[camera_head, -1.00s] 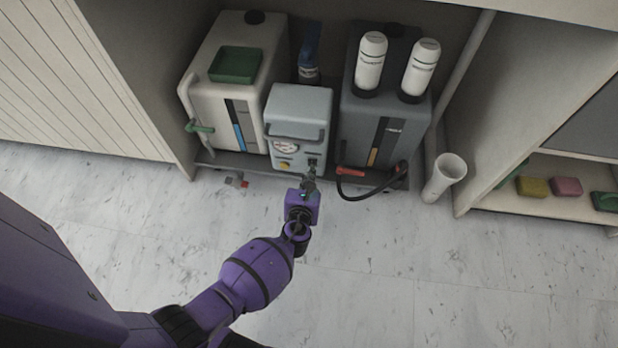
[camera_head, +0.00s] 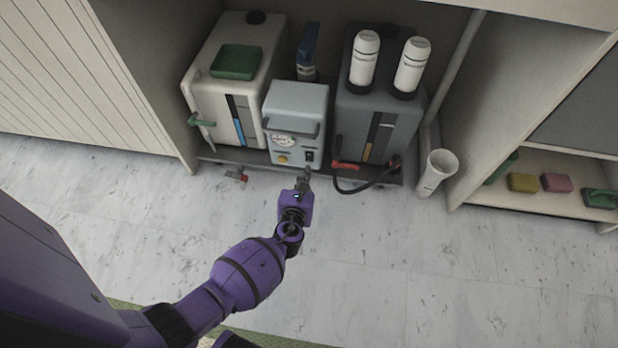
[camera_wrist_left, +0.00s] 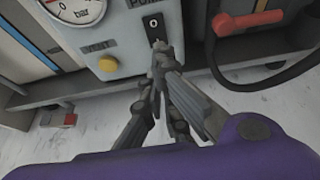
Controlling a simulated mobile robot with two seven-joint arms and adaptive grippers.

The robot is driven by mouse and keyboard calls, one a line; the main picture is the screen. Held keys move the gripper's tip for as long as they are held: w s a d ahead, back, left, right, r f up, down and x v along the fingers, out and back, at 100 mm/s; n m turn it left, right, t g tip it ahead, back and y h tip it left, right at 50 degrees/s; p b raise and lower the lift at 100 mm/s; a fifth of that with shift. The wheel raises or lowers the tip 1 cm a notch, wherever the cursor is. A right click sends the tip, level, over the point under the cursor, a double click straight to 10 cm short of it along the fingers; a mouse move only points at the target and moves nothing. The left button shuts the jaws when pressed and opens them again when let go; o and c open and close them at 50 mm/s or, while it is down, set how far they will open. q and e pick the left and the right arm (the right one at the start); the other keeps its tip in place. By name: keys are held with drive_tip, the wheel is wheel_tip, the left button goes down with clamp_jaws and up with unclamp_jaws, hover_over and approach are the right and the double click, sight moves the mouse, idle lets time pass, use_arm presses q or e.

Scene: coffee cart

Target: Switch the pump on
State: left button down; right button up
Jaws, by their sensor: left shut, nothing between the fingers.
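The pump is a light grey-blue box (camera_head: 297,105) between two tanks under the counter. Its front has a round gauge, a yellow knob (camera_head: 283,158) and a small black rocker switch (camera_head: 308,155). In the left wrist view the switch (camera_wrist_left: 154,25) shows a "0" mark on its visible face, and the gauge (camera_wrist_left: 77,8) is partly cut off. My left gripper (camera_head: 306,172) is shut and empty, with its fingertips (camera_wrist_left: 158,46) just below the switch; I cannot tell whether they touch it. My right gripper is not in view.
A white tank (camera_head: 213,100) stands left and a dark grey tank (camera_head: 360,125) right. A red-handled black hose (camera_head: 345,166) is right of the pump. A small red-and-grey item (camera_head: 237,174) lies on the floor at left. A white tube (camera_head: 437,172) stands at right.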

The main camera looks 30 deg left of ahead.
use_arm(q)
drive_tip(key=p+v, duration=0.4)
drive_tip(key=v, duration=0.6)
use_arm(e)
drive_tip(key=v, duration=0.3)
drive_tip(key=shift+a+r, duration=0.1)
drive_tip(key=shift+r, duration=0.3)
use_arm(q)
drive_tip(key=shift+s+d+f, duration=0.1)
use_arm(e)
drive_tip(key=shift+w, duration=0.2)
